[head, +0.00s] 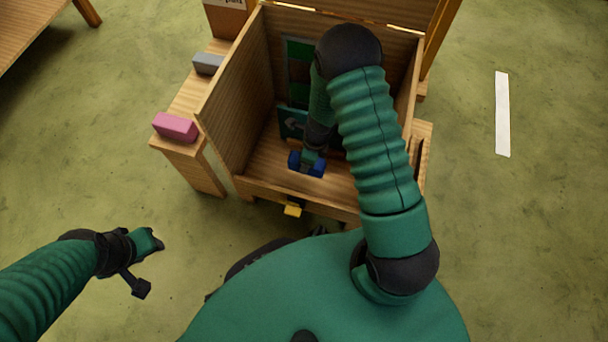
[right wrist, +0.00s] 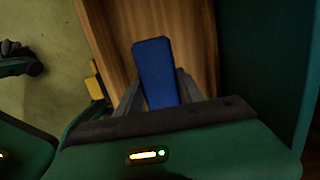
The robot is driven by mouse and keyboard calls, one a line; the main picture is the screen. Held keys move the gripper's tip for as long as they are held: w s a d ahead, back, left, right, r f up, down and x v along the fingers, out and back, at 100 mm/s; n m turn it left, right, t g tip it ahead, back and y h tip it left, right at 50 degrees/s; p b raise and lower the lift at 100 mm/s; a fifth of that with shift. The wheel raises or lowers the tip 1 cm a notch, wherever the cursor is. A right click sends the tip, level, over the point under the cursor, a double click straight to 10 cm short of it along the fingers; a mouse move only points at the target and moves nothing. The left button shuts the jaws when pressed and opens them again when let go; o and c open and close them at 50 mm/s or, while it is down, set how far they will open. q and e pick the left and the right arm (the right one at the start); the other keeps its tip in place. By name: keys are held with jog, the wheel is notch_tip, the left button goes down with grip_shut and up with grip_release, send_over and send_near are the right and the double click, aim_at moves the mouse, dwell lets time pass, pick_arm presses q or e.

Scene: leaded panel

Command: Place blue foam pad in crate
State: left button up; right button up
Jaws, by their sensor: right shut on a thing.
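The blue foam pad (head: 318,169) is inside the wooden crate (head: 235,110), close to its floor near the front wall. My right gripper (head: 307,158) reaches down into the crate and is shut on the pad. In the right wrist view the blue foam pad (right wrist: 155,72) sits between the two fingers of my right gripper (right wrist: 157,92), over wood. I cannot tell whether the pad touches the crate floor. My left gripper (head: 150,241) is over the green floor at the left, away from the crate. Its fingers are too small to read.
A pink block (head: 175,127) and a grey block (head: 208,64) rest on a wooden ledge left of the crate. A yellow latch (head: 292,209) sticks out at the crate's front. A white strip (head: 502,114) lies on the floor at right. My right arm hides part of the crate's inside.

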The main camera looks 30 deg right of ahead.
notch_tip(320, 180, down, 9)
jog(key=b, duration=0.5)
jog(key=shift+a+r, duration=0.1)
jog(key=shift+r, duration=0.35)
grip_shut()
jog(key=shift+f, duration=0.2)
jog(key=o, duration=1.3)
grip_release()
